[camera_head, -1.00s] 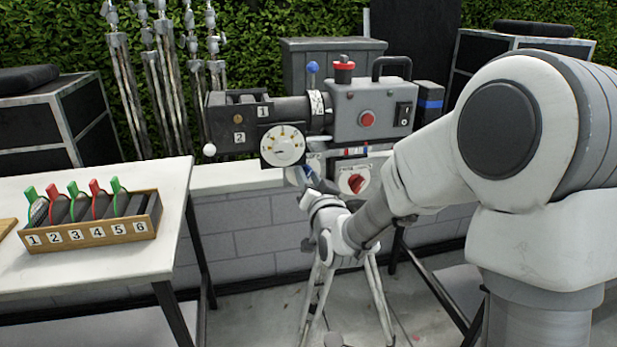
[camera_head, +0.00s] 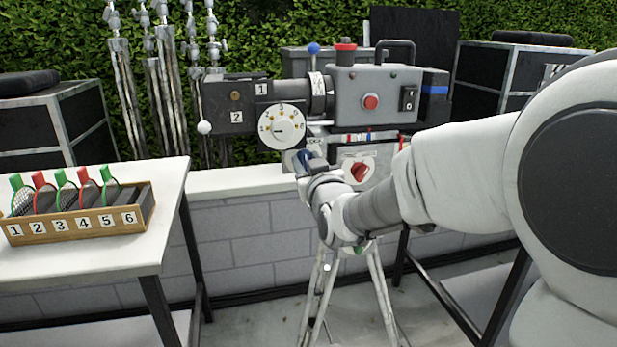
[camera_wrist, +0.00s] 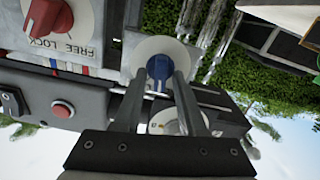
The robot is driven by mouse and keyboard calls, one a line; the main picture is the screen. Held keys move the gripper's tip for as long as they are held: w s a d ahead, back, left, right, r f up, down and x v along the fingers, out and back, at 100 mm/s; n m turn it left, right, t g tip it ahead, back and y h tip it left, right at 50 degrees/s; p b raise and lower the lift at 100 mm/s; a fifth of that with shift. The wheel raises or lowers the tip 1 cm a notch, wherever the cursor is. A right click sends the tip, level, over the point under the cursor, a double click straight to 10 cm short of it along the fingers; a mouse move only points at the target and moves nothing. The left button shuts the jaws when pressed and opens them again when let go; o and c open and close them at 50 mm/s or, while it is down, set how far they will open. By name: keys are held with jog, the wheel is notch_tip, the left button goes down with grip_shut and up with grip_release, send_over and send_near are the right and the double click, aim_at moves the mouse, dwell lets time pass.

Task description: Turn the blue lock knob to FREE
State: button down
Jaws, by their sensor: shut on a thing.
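The blue knob (camera_wrist: 160,68) sits on a pale round dial plate in the wrist view. My gripper (camera_wrist: 163,78) has its two fingers on either side of the knob and is shut on it. In the head view the blue knob (camera_head: 311,158) shows small below the white numbered dial, with my gripper (camera_head: 308,166) at it. The knob's pointing direction and its own plate's lettering are mostly hidden or too small to read.
A red knob (camera_wrist: 48,18) on a plate lettered FREE and LOCK is beside the blue one. The grey camera body (camera_head: 355,95) stands on a tripod (camera_head: 378,290). A numbered wooden box (camera_head: 80,222) with coloured-handled items is on the white table (camera_head: 130,258) at left.

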jog(key=shift+a+n+b, duration=0.1)
jog(key=shift+n+b, duration=1.6)
jog(key=shift+n, duration=0.4)
jog(key=shift+r, duration=0.1)
jog(key=c, duration=0.8)
grip_release()
jog(key=shift+c, duration=0.2)
jog(key=v, duration=1.7)
jog(key=shift+s, duration=0.2)
